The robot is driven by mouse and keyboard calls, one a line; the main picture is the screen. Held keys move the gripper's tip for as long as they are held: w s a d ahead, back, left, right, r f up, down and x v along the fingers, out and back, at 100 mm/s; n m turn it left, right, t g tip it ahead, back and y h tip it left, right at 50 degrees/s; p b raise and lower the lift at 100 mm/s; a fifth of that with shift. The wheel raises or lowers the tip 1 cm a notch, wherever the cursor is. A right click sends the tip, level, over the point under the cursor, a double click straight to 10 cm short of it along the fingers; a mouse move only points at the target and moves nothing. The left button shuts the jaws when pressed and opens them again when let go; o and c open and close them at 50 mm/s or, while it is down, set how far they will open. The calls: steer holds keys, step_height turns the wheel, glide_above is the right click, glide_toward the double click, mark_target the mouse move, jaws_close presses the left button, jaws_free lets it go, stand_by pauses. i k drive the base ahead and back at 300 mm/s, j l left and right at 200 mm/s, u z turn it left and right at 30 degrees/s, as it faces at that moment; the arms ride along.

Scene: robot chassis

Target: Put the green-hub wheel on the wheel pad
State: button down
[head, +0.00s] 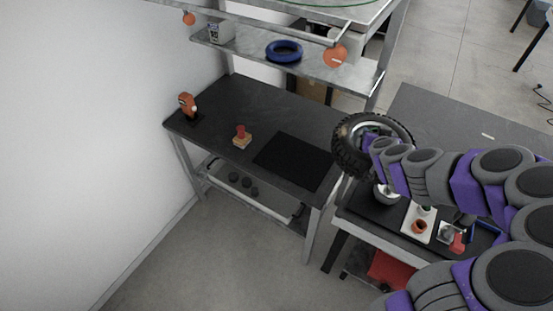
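The wheel (345,159) has a knobbly black tyre, a pale rim and a bit of green at its hub. It is tilted and in the air, at the end of my arm. My gripper (376,146) is at the wheel's hub and appears shut on it; its fingers are mostly hidden by the wheel and my arm. The wheel pad (293,161), a flat black square, lies bare on the right part of the dark workbench (262,101). The wheel is to the right of the pad and apart from it.
On the bench stand an orange tool (187,103) and a red-topped item (241,133). A shelf (325,69) with a blue ring (284,51) hangs above the bench's back.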

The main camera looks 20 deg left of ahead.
mark_target(295, 160)
steer(key=i+j, duration=0.1)
steer(key=j, duration=0.5)
steer(key=i+j, duration=0.1)
steer(key=j, duration=0.55)
